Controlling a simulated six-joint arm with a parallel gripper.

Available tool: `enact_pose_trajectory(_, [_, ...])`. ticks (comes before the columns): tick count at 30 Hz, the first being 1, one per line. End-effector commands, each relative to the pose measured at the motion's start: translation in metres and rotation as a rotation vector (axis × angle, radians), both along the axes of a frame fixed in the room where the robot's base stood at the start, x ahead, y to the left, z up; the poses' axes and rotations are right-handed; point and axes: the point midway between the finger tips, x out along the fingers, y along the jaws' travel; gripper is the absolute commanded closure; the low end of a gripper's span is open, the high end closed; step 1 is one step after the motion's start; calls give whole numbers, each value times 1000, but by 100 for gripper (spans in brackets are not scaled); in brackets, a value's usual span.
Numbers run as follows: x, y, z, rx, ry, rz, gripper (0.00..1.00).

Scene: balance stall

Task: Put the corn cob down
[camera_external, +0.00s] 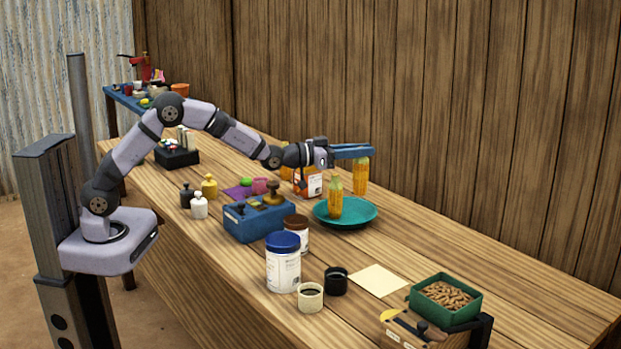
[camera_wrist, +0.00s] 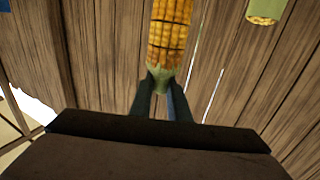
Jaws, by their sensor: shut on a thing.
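A yellow corn cob (camera_external: 360,176) hangs upright just below the fingertips of my gripper (camera_external: 354,152), at the far side of the teal plate. In the wrist view, the gripper (camera_wrist: 164,98) is shut on the pale green end of this cob (camera_wrist: 169,35), with the kernels beyond the fingertips. From this angle I cannot tell how high its lower end is above the table. A second corn cob (camera_external: 335,197) stands upright on the teal plate (camera_external: 366,215). Part of another cob (camera_wrist: 267,10) shows at the top right of the wrist view.
A blue crate (camera_external: 255,222), a brown-lidded jar (camera_external: 297,234) and a blue-lidded tub (camera_external: 283,266) stand nearer. A pale sheet (camera_external: 378,280) lies before a green box of nuts (camera_external: 418,300). The table right of the plate is clear.

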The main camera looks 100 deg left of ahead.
Motion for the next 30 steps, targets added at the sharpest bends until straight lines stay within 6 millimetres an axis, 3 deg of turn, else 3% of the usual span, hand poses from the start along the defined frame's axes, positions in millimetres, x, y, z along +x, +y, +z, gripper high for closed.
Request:
enact_pose_trajectory(1, [4,1,14,4,-6,-3,100])
enact_pose_trajectory(6, [11,3,31,-1,-1,-8,100])
enact_pose_trajectory(14, [11,2,17,-2,2,-9,100])
enact_pose_trajectory(24, [11,2,-31,-1,3,-9,100])
enact_pose_trajectory(30, [11,2,-39,0,-1,-9,100])
